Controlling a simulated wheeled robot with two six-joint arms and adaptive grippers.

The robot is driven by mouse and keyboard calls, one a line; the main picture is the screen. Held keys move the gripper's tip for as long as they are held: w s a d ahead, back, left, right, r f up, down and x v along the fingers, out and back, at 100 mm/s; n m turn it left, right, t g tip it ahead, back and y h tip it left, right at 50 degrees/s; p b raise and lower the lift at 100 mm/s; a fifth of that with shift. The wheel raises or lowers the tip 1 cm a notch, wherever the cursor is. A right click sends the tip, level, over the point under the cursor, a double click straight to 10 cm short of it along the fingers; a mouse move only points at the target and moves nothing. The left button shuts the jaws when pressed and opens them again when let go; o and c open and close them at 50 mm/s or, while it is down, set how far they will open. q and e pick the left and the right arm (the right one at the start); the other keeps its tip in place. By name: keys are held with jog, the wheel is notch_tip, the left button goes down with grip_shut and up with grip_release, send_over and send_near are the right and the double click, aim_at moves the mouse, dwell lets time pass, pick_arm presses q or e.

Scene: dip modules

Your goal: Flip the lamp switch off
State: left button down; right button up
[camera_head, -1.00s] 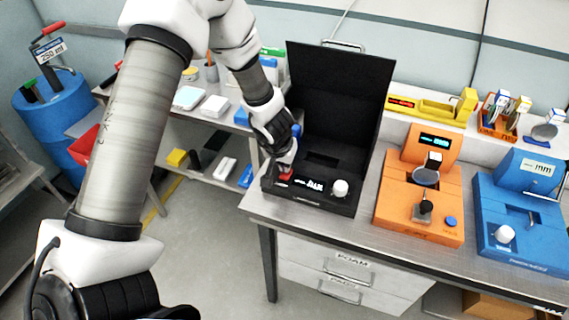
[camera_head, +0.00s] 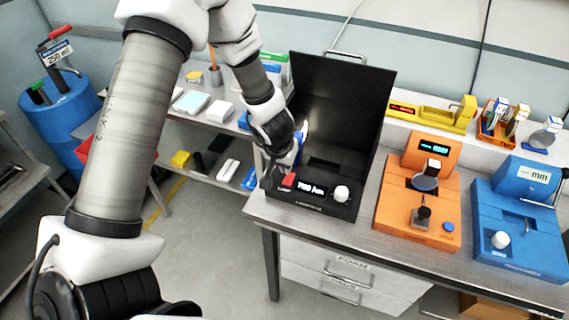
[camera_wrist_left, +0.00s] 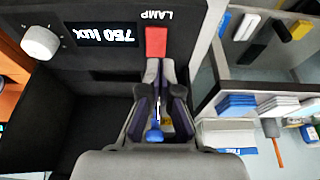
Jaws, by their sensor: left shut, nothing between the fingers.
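The lamp switch (camera_head: 288,181) is a small red rocker at the front left of the black box's panel. In the left wrist view the red switch (camera_wrist_left: 156,42) sits beside the word LAMP. My left gripper (camera_head: 279,172) is shut and empty, its fingertips close to the switch; whether they touch it I cannot tell. The wrist view shows its fingertips (camera_wrist_left: 163,66) at the switch's edge. The display (camera_wrist_left: 107,35) is lit and seems to read 750 lux. My right gripper is out of view.
The black box (camera_head: 340,98) stands with its lid up on the bench's left end. A white knob (camera_head: 341,193) is right of the display. An orange device (camera_head: 390,212) and a blue device (camera_head: 481,215) stand to the right. A low shelf is behind left.

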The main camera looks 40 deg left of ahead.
aim_at(289, 177)
pick_arm(q)
jog(key=p+v, duration=0.3)
jog(key=v, duration=0.7)
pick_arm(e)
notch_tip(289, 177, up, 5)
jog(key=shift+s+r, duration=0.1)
pick_arm(q)
jog(key=b+x, duration=0.2)
jog(key=x, duration=0.2)
jog(key=b+x, duration=0.3)
jog(key=x, duration=0.2)
jog(key=b+x, duration=0.2)
jog(key=x, duration=0.3)
jog(key=shift+w+d+b, duration=0.1)
jog(key=shift+w+b, duration=0.2)
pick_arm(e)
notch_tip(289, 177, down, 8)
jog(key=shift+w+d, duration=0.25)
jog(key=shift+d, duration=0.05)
pick_arm(q)
jog(key=shift+r, duration=0.1)
